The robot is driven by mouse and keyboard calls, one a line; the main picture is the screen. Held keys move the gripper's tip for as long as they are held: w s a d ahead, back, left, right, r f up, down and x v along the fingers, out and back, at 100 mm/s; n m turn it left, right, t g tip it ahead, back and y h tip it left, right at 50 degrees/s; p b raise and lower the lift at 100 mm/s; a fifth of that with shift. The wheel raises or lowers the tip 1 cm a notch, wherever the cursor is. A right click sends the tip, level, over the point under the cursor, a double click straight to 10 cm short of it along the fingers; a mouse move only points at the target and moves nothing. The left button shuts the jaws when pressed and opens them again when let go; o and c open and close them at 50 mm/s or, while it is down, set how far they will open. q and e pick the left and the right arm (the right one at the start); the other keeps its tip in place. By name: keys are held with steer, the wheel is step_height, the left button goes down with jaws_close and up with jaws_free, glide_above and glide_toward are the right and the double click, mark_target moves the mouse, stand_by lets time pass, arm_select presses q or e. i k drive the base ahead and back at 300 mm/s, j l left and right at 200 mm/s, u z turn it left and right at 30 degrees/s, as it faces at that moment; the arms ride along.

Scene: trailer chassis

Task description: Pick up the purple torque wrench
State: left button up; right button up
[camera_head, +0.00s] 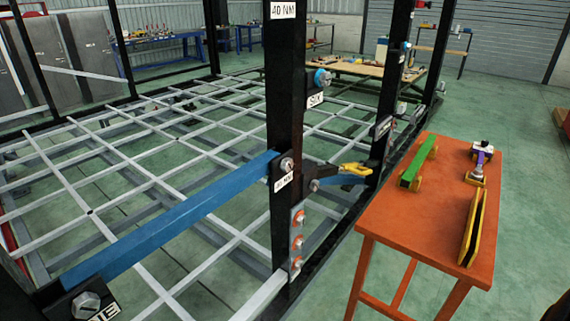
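The purple torque wrench (481,157) lies on the orange table (395,222) at the right, toward its far right part. A short purple section shows between dark and light end pieces, and it seems to rest on small holders. Its finer shape is too small to tell. Neither of my grippers can be made out in the head view.
A green tool (417,162) and a yellow-and-black tool (472,228) lie on the same table. A black chassis post (286,110), a blue beam (170,220) and a yellow-ended dark piece (354,169) stand left of it.

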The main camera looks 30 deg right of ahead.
mark_target(476, 175)
steer(key=z, duration=0.45)
steer(key=l+z, duration=0.15)
steer(key=z, duration=0.75)
steer(key=i+l+z, duration=0.1)
steer(key=z, duration=0.8)
steer(key=i+l+z, duration=0.4)
steer(key=i+l, duration=0.4)
steer(key=l, duration=0.15)
steer(key=i+l+z, duration=0.35)
steer(key=i+l, duration=0.35)
steer(key=i, duration=0.25)
steer(key=i+u, duration=1)
steer(key=u, duration=0.15)
steer(key=i+l+u, duration=0.25)
steer(key=u, duration=0.15)
steer(key=i+l+u, duration=0.1)
steer(key=u, duration=0.3)
steer(key=i+l+u, duration=0.25)
steer(key=u, duration=0.2)
steer(key=i+l+u, duration=0.2)
steer(key=u, duration=0.2)
steer(key=i+l+u, duration=0.1)
steer(key=l+u, duration=0.3)
